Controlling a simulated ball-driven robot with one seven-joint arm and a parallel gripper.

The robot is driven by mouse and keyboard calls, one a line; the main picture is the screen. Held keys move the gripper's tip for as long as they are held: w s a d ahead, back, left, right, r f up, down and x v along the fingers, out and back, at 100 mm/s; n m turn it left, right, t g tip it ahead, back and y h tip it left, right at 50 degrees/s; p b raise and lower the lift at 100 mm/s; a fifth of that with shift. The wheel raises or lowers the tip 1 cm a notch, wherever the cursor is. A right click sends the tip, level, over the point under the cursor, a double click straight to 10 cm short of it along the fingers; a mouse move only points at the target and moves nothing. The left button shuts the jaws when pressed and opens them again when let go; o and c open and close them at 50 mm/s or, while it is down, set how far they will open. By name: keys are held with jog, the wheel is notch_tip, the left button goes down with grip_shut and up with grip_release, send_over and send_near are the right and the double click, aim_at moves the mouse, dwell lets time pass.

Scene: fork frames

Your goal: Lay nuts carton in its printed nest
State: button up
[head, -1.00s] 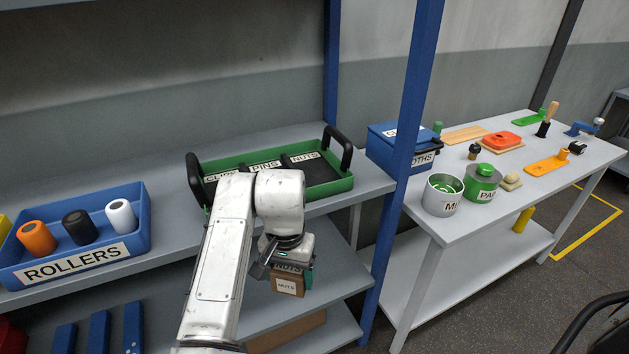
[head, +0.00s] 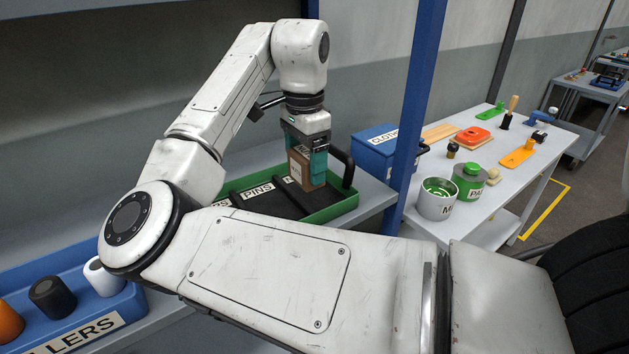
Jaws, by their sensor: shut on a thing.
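The nuts carton (head: 299,171) is a small brown box with a white label. My gripper (head: 307,158) is shut on it, with a teal finger on its near right side. The carton is upright over the right part of the green tray (head: 334,211). I cannot tell whether its underside touches the tray. The tray has black nests, and its PINS label (head: 257,191) shows at the middle. The NUTS label seen earlier is hidden behind the carton and gripper. My arm hides the tray's front left part.
The tray's black right handle (head: 343,166) stands close to the carton. A blue CLOTHS box (head: 385,155) and a blue shelf post (head: 413,100) are to the right. The blue ROLLERS bin (head: 75,325) is at lower left. A white table (head: 500,190) with tins and tools stands beyond the post.

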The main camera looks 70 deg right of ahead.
jog(key=d+f, duration=0.2)
jog(key=d, duration=0.1)
jog(key=d+f+p, duration=0.1)
jog(key=d+f, duration=0.1)
jog(key=d, duration=0.1)
jog(key=d+f, duration=0.3)
jog(key=shift+w+d, duration=0.15)
jog(key=shift+w, duration=0.15)
jog(key=f, duration=0.1)
jog(key=d+f+p, duration=0.1)
jog(key=f, duration=0.1)
jog(key=shift+f, duration=0.2)
jog(key=shift+f+p, duration=0.3)
jog(key=shift+f, duration=0.25)
jog(key=shift+f, duration=0.15)
jog(key=o, duration=1.1)
notch_tip(320, 180, up, 12)
jog(key=b, duration=0.2)
jog(key=shift+r, duration=0.2)
